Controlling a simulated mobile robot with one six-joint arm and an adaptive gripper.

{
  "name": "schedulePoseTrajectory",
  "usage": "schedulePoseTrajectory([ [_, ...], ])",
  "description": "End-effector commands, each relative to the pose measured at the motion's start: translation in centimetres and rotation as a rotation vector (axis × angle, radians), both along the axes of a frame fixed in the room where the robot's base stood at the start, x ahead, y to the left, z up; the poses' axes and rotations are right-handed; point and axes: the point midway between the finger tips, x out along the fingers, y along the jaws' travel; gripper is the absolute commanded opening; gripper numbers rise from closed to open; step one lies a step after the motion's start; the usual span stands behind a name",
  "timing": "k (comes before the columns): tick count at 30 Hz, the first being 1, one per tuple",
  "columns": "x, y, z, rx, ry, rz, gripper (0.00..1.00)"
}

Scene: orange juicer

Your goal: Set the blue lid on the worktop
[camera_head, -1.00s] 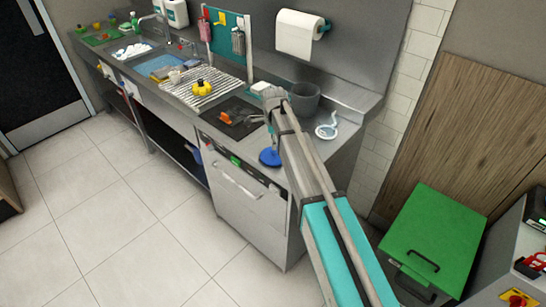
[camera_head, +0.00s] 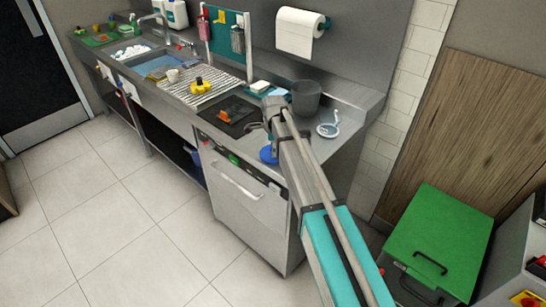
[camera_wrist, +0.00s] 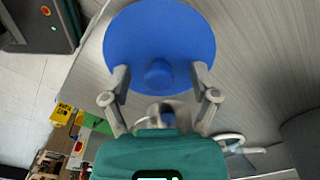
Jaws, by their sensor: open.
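The blue lid (camera_head: 268,155) is a round disc with a knob. In the head view it shows low at the front edge of the grey worktop (camera_head: 345,140), partly hidden by my arm. In the wrist view the lid (camera_wrist: 135,35) faces the camera, with its knob between my fingers. It appears to lie flat on the worktop surface. My gripper (camera_wrist: 160,78) is open, with one finger on each side of the knob and apart from it. Whether the fingertips touch the disc I cannot tell.
A grey pot (camera_head: 306,97) and a white-and-blue round strainer-like item (camera_head: 328,129) stand to the right of my gripper. A black mat (camera_head: 232,124) with an orange item lies to the left. A paper roll (camera_head: 297,33) hangs on the wall. The worktop's front edge is close to the lid.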

Motion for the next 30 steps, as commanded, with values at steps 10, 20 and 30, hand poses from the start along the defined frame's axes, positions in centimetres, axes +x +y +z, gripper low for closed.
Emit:
schedulePoseTrajectory([
  [10,-0.01,0.00,0.02,0.000,0.000,0.000,0.77],
  [20,0.00,0.01,0.02,0.000,0.000,0.000,0.53],
  [30,-0.01,0.01,0.01,0.000,0.000,0.000,0.05],
])
